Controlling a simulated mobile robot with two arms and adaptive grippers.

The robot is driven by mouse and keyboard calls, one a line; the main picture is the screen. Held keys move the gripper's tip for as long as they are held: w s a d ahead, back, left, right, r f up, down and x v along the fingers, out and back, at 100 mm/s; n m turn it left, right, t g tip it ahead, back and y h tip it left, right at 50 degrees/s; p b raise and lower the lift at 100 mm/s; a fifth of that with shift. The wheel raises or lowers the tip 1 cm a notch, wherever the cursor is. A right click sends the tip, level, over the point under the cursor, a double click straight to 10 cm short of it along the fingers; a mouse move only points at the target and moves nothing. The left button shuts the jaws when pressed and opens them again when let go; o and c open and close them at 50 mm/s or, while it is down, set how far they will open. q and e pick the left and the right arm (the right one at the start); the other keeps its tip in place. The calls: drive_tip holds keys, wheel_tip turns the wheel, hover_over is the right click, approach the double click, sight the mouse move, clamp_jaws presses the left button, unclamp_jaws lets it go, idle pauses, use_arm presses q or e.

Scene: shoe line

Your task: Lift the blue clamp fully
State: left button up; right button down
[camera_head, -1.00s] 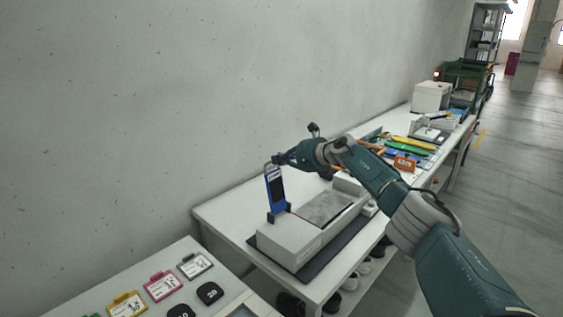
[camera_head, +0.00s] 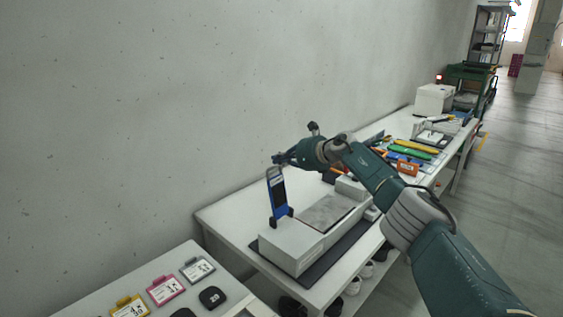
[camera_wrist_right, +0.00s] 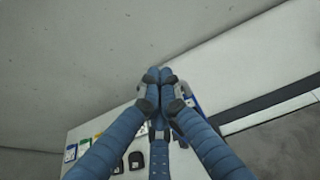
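The blue clamp (camera_head: 279,196) is an upright blue plate with a black panel and a grey loop handle at its top. It stands at the near left end of a white machine (camera_head: 290,246), with dark feet beside its lower end. My right gripper (camera_head: 279,159) is at the loop handle. In the right wrist view the fingers (camera_wrist_right: 159,76) are closed together at the tips, apparently on the handle, with part of the blue clamp (camera_wrist_right: 192,101) visible behind them. The exact contact is hidden. My left gripper is not in view.
The machine stands on a dark mat (camera_head: 325,262) on a white table. Coloured tags, including a pink one (camera_head: 165,290), lie on a nearer table at lower left. Tools and an orange box (camera_head: 408,168) lie farther along. A bare wall is behind; shoes sit below.

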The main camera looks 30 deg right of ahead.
wheel_tip(320, 180, up, 8)
drive_tip(key=p, duration=0.5)
drive_tip(key=shift+s+d+r, duration=0.2)
drive_tip(key=shift+s, duration=0.15)
drive_tip(key=shift+f, duration=0.1)
